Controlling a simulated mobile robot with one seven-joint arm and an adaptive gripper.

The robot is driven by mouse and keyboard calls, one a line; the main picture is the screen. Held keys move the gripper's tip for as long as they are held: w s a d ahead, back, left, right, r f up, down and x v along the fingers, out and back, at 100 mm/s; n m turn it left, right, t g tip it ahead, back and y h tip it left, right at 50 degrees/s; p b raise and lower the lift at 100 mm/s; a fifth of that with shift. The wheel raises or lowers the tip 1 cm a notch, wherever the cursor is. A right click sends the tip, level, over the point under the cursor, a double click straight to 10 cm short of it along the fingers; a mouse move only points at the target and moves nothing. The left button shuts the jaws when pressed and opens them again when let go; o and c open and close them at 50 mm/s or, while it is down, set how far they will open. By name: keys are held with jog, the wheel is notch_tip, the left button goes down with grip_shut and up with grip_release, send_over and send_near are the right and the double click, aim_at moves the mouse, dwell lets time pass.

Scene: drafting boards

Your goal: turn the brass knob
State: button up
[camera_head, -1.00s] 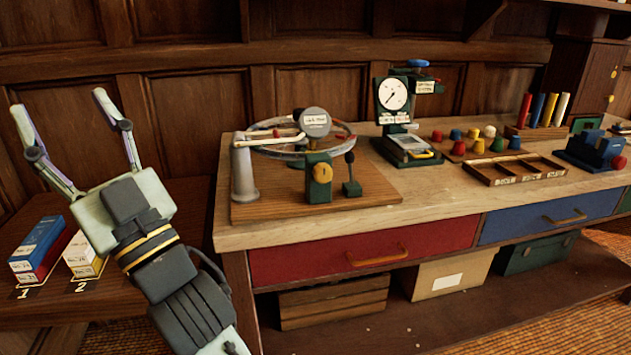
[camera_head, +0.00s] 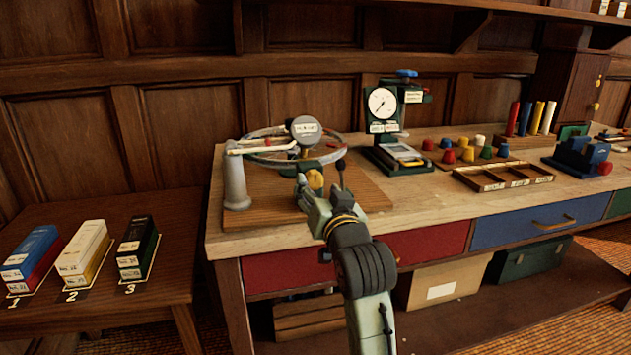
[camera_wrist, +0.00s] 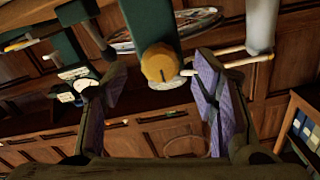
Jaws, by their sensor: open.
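The brass knob (camera_head: 315,180) sits on the front of a dark green post on the wheel stand, partly hidden behind my gripper in the head view. In the wrist view the ribbed brass knob (camera_wrist: 158,64) shows at upper middle, with a pale mark beside it. My gripper (camera_head: 314,190) is in front of the knob. In the wrist view my gripper (camera_wrist: 157,78) is open, one finger on each side of the knob in the picture. I cannot tell whether either finger touches it.
A black-knobbed lever (camera_head: 341,165) stands just right of the knob. The spoked wheel (camera_head: 270,150) is behind, with a grey post (camera_head: 235,178) at left. A dial gauge (camera_head: 382,103) stands further right. Numbered boxes (camera_head: 85,248) lie on the left side table.

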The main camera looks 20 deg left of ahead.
aim_at(314, 180)
jog(key=shift+x, duration=1.45)
jog(key=c, duration=1.2)
jog(key=shift+o, duration=0.2)
jog(key=shift+n, duration=0.4)
